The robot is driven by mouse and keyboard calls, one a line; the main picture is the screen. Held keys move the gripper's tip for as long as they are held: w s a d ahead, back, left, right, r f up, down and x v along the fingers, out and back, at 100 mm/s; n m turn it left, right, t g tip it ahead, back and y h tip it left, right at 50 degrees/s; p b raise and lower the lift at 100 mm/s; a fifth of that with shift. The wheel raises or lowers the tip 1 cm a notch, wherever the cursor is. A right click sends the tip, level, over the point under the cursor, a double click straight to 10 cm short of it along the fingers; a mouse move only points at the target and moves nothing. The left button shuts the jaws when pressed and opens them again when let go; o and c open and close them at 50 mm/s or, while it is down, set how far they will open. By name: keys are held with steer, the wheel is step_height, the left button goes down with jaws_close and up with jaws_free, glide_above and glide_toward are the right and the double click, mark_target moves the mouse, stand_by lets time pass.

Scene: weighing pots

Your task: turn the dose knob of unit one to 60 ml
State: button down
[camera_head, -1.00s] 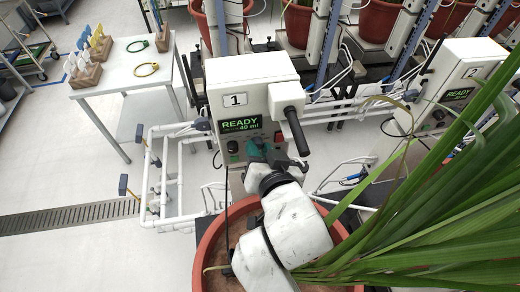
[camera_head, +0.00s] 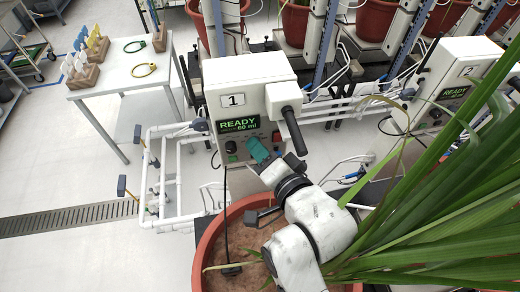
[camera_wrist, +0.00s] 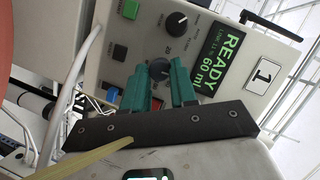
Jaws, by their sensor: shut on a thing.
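Unit one (camera_head: 250,80) is the cream box with a "1" plate. Its green display (camera_head: 238,125) reads READY and 60 ml, and it reads the same in the wrist view (camera_wrist: 222,65). The dark round dose knob (camera_wrist: 159,69) sits between the teal fingers of my gripper (camera_wrist: 160,75), which are shut on it. In the head view my gripper (camera_head: 258,150) is at the panel below the display and hides the knob.
A second black knob (camera_wrist: 177,20) and a green button (camera_wrist: 131,8) sit on the same panel. A dark handle (camera_head: 294,130) juts from the unit. Long green leaves (camera_head: 430,200) and a terracotta pot rim (camera_head: 205,250) crowd my arm. Unit two (camera_head: 460,75) stands right.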

steer(key=shift+f+m, duration=0.1)
steer(key=shift+m, duration=0.2)
stand_by(0.4)
steer(key=c, duration=0.9)
jaws_free()
steer(key=b+v, duration=0.2)
steer(key=v, duration=0.8)
steer(key=shift+s+d, duration=0.25)
steer(key=shift+d, duration=0.15)
